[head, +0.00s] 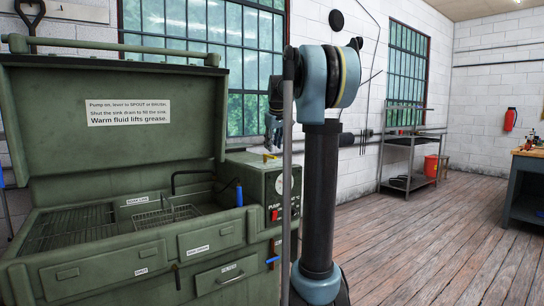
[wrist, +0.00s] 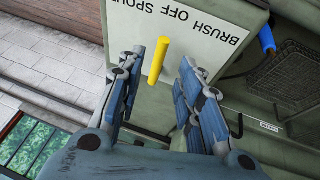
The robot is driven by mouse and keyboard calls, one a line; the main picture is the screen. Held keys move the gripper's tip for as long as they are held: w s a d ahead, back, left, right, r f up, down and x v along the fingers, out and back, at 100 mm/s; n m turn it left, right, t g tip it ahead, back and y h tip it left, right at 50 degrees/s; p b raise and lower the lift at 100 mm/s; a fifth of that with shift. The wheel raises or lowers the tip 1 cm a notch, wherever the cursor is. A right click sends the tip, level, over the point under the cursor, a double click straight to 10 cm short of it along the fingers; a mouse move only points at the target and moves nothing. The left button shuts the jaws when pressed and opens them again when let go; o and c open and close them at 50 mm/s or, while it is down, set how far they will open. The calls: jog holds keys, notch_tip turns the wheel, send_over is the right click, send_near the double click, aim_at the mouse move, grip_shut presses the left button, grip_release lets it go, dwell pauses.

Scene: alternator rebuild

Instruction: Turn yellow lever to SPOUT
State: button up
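The yellow lever (wrist: 158,60) is a short rod on a pale panel (wrist: 205,60) in the wrist view. The panel's lettering appears upside down: BRUSH at right, OFF in the middle, SPOUT at upper left. The lever's upper end appears closest to OFF. My gripper (wrist: 162,62) is open, one finger on each side of the lever in the picture, with visible gaps on both sides. I cannot tell how far the fingertips are above the panel.
The green parts washer has a raised lid (head: 110,105) at left and a sink with a wire basket (head: 165,215).

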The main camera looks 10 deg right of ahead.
jog(key=shift+x, duration=2.65)
grip_shut()
